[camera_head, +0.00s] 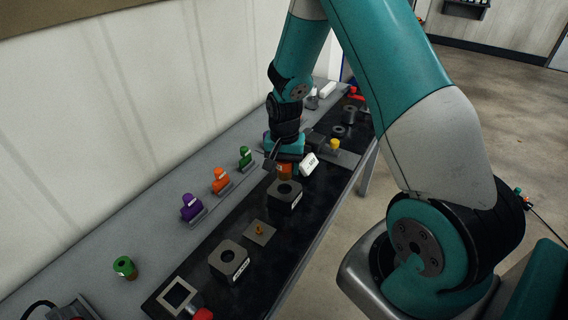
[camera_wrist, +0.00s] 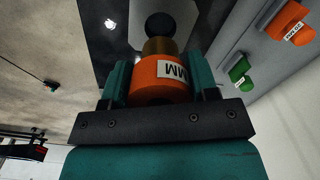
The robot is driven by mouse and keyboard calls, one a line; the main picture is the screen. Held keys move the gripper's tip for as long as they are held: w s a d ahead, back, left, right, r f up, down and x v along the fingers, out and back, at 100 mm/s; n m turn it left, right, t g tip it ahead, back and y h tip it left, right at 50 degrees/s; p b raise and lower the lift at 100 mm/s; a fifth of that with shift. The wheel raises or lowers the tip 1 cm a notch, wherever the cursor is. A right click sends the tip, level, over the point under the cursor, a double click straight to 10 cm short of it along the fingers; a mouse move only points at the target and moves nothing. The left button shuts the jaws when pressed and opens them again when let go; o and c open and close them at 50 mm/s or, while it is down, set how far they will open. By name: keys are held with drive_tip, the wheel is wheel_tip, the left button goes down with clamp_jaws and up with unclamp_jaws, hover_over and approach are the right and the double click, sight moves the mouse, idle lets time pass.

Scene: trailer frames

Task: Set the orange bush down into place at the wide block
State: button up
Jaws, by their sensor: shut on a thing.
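My gripper (camera_head: 284,160) is shut on the orange bush (camera_head: 285,171). In the wrist view the bush (camera_wrist: 160,82) sits between the two teal fingers (camera_wrist: 160,78), with a white label on its side and a brass-coloured end pointing away from my palm. A square grey block (camera_head: 285,197) with a round hole lies just below and in front of the bush in the head view. The block's grey face (camera_wrist: 138,12) and dark hole show beyond the brass end in the wrist view. I cannot tell whether the bush touches the block, and the block's label is too small to read.
Another grey holed block (camera_head: 230,262) and a flat plate with a brass pin (camera_head: 259,232) lie nearer on the black mat. Purple (camera_head: 191,208), orange (camera_head: 220,181) and green (camera_head: 245,157) labelled pieces stand along the wall side. A green bush (camera_head: 124,267) stands apart.

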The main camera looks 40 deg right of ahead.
drive_tip(key=shift+f+b, duration=1.95)
drive_tip(key=shift+f, duration=1.1)
drive_tip(key=o, duration=1.1)
wheel_tip(320, 180, up, 17)
drive_tip(key=shift+r+b, duration=0.2)
drive_tip(key=shift+b, duration=0.4)
drive_tip(key=s+a+r+n+y, duration=0.1)
drive_tip(key=s+a+r+n, duration=0.1)
drive_tip(key=s+a+n, duration=0.3)
drive_tip(key=s+a+r+n+y, duration=0.1)
drive_tip(key=s+a+r+n, duration=0.2)
drive_tip(key=s+a+n, duration=0.3)
drive_tip(key=s+a+r+n+y, duration=0.2)
drive_tip(key=s+a+n, duration=0.3)
drive_tip(key=s+a, duration=0.6)
drive_tip(key=shift+s+a+r+n, duration=0.1)
drive_tip(key=shift+a+r+n, duration=0.15)
drive_tip(key=shift+r, duration=0.2)
